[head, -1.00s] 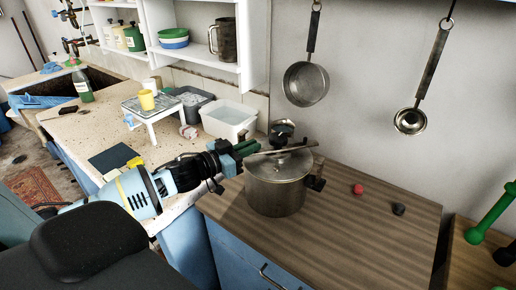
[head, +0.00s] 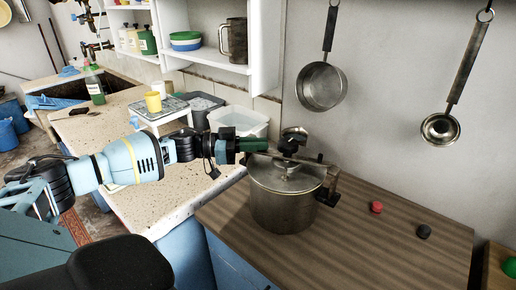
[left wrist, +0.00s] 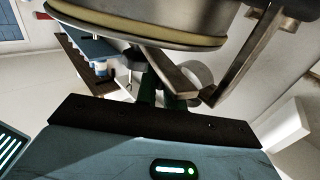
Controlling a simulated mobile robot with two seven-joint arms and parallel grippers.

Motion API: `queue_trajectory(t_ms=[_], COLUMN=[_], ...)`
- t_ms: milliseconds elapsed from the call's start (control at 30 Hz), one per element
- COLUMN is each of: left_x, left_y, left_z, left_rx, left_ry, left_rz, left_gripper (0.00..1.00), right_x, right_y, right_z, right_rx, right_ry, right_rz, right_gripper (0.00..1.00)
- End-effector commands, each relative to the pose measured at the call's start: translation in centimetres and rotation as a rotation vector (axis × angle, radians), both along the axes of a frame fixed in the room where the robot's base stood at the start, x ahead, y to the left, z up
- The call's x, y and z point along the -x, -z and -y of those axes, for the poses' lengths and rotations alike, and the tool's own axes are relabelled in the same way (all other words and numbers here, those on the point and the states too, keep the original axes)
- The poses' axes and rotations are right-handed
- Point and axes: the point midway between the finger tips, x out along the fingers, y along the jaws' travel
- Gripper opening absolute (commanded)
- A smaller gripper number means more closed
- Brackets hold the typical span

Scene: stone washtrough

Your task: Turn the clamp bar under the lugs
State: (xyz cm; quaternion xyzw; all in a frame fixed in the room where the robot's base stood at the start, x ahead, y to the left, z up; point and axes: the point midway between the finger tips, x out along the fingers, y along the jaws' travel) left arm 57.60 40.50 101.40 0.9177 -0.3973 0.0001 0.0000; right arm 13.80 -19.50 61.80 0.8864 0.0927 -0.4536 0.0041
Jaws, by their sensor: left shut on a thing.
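The steel pot (head: 283,208) stands on the brown wooden counter with its lid (head: 268,176) on. The clamp bar (head: 302,158) crosses above the lid, sloping down to the right in the head view. A lug with a dark side handle (head: 329,194) is at the pot's right side; whether the bar is under it I cannot tell. My left gripper (head: 262,146) has green fingers and is shut on the bar's left, far end. In the left wrist view the bar (left wrist: 178,75) runs from between the fingers, below the lid rim (left wrist: 130,30). My right gripper is out of view.
A red knob (head: 376,207) and a black knob (head: 424,231) lie on the counter right of the pot. A pan (head: 321,87) and a ladle (head: 439,129) hang on the wall above. A white tub (head: 238,122) stands behind my left gripper. The counter's right part is mostly clear.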

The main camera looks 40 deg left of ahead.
Motion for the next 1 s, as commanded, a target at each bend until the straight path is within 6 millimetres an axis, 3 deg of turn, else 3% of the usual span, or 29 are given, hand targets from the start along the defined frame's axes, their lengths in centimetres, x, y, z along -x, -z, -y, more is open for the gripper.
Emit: queue_trajectory(t_ms=[567, 600, 700, 1000], left_x=[-0.16, -0.16, -0.15, -0.17], left_y=[0.05, 0.05, 0.05, 0.02], left_z=[-0.02, -0.02, -0.02, -0.04], left_rx=[-0.001, -0.001, -0.001, 0.000], left_ry=[0.024, 0.024, 0.024, 0.023], left_rz=[-0.001, -0.001, -0.001, 0.000], left_gripper=[0.00, 0.14, 0.27, 0.27], right_x=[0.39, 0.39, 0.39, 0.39], right_y=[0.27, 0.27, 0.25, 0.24], right_z=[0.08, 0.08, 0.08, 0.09], right_rx=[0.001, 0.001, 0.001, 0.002], right_ry=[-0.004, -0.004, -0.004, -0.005], right_rz=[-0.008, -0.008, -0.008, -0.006], right_gripper=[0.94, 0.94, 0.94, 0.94])
